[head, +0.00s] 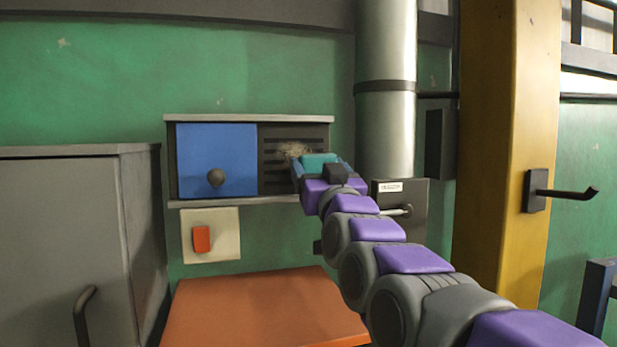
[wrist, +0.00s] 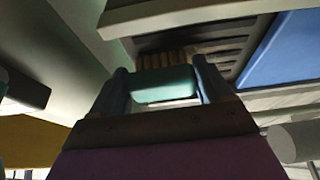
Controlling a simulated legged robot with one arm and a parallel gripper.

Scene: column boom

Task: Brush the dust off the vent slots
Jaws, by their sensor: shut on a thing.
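The vent slots (head: 275,178) are dark horizontal louvres in the right half of a wall unit. A tan, fuzzy patch of dust (head: 292,150) lies on their upper middle part. My gripper (head: 322,170) is in front of the right end of the vent, shut on a teal brush (head: 320,159). In the wrist view the brush handle (wrist: 165,86) sits between the two fingers, with brown bristles (wrist: 162,59) pointing at the slots (wrist: 222,45). The bristles are at or very near the slots; I cannot tell if they touch. My gripper hides the vent's lower right corner.
A red switch (head: 202,239) is below. A grey pipe (head: 386,60) and a dark box with a lever (head: 410,200) stand close right. An orange surface (head: 260,310) lies below.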

